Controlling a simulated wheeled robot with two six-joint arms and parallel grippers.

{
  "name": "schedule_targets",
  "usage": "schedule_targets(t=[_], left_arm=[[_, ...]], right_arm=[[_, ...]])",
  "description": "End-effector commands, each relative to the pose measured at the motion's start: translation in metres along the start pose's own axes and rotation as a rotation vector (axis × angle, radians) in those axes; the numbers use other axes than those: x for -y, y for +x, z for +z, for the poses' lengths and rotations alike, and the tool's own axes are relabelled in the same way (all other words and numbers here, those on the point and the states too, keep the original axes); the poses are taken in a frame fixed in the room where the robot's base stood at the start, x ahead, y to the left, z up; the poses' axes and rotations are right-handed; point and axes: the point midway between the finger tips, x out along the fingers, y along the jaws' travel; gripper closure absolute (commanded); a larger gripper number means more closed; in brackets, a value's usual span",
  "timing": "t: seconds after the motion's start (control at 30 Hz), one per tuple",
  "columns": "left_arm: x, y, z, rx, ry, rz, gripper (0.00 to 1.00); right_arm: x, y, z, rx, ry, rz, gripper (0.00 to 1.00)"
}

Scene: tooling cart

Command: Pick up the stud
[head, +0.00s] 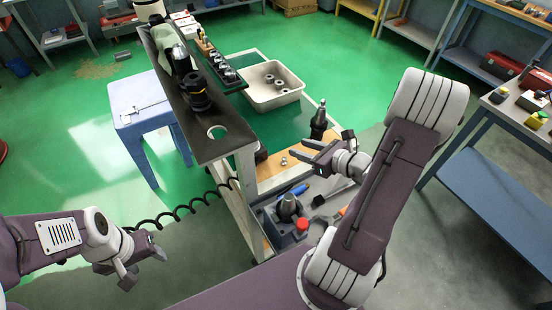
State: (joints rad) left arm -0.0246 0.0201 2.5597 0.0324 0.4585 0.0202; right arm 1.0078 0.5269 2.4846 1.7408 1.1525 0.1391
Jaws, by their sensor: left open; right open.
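A small brass-coloured piece (284,161), which looks like the stud, lies on the wooden surface of the cart (268,180). It is too small to make out its shape well. My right gripper (299,152) is open and empty, just to the right of the small piece, with its fingers pointing left; I cannot tell its height above the surface. My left gripper (147,265) is open and empty at the lower left, away from the cart over the floor.
A dark upper shelf (222,135) with tool holders runs along the cart's left side. A cream bin (281,99) holds several small metal parts. A dark tool holder (319,120) stands upright behind my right gripper. A lower tray holds tools and a red-capped item (302,224). A blue stool (140,97) stands left.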

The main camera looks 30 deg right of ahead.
Motion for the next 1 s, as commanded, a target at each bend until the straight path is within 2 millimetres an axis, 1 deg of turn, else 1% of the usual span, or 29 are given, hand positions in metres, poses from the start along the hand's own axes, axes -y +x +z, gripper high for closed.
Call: schedule_targets(t=[0.03, 0.17, 0.2, 0.3, 0.47, 0.67, 0.8, 0.87, 1.0], left_arm=[[0.0, 0.014, 0.002, 0.0, 0.0, 0.0, 0.45], [0.001, 0.034, 0.004, 0.0, 0.0, 0.0, 0.45], [0.001, 0.043, 0.005, 0.0, 0.0, 0.0, 0.45], [0.001, 0.061, 0.006, 0.0, 0.0, 0.0, 0.45], [0.002, 0.082, 0.009, 0.0, 0.0, 0.0, 0.45], [0.002, 0.08, 0.008, -0.001, 0.0, 0.0, 0.45], [0.002, 0.081, 0.008, -0.001, 0.0, 0.0, 0.45], [0.002, 0.081, 0.008, -0.001, 0.0, 0.0, 0.45], [0.002, 0.081, 0.008, -0.001, 0.0, 0.0, 0.45]], right_arm=[[0.0, 0.005, -0.013, 0.0, 0.0, -0.001, 0.6], [0.0, 0.013, -0.032, 0.0, 0.0, -0.001, 0.6], [0.0, 0.017, -0.041, 0.0, 0.0, -0.001, 0.6], [0.0, 0.023, -0.057, 0.0, 0.0, -0.001, 0.6], [0.0, 0.032, -0.076, 0.0, 0.0, 0.0, 0.6], [0.0, 0.033, -0.075, 0.0, 0.0, 0.001, 0.6], [-0.002, 0.056, -0.075, 0.0, -0.001, 0.007, 0.6], [-0.001, 0.063, -0.074, 0.0, -0.002, 0.005, 0.6], [-0.001, 0.07, -0.074, 0.0, 0.0, 0.001, 0.6]])
